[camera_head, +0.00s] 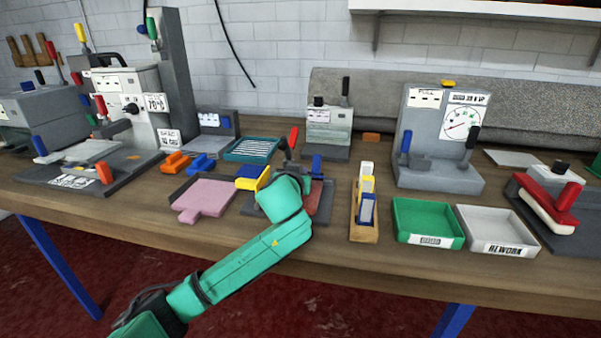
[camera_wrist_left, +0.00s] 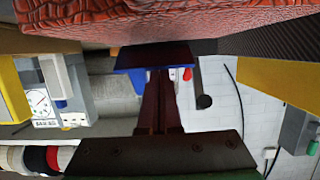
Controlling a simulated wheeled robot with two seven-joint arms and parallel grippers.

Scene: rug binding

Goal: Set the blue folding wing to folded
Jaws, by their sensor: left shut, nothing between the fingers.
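The blue folding wing (camera_head: 316,164) stands up at the far edge of a low fixture with a reddish textured pad (camera_head: 322,203). In the left wrist view the blue wing (camera_wrist_left: 155,56) lies just beyond my fingertips, with the red textured pad (camera_wrist_left: 170,22) across the top. My left gripper (camera_head: 291,165) is over the fixture, left of the blue wing, partly hidden by my forearm. Its fingers (camera_wrist_left: 158,85) are together and empty in the wrist view. I cannot tell whether they touch the wing. My right gripper is out of view.
A yellow flap (camera_head: 254,181) stands at the fixture's left. A pink plate (camera_head: 205,196) lies further left. A wooden holder (camera_head: 363,229), a green tray (camera_head: 427,217) and a white tray (camera_head: 499,226) stand to the right. A gauge machine (camera_head: 436,126) stands behind them.

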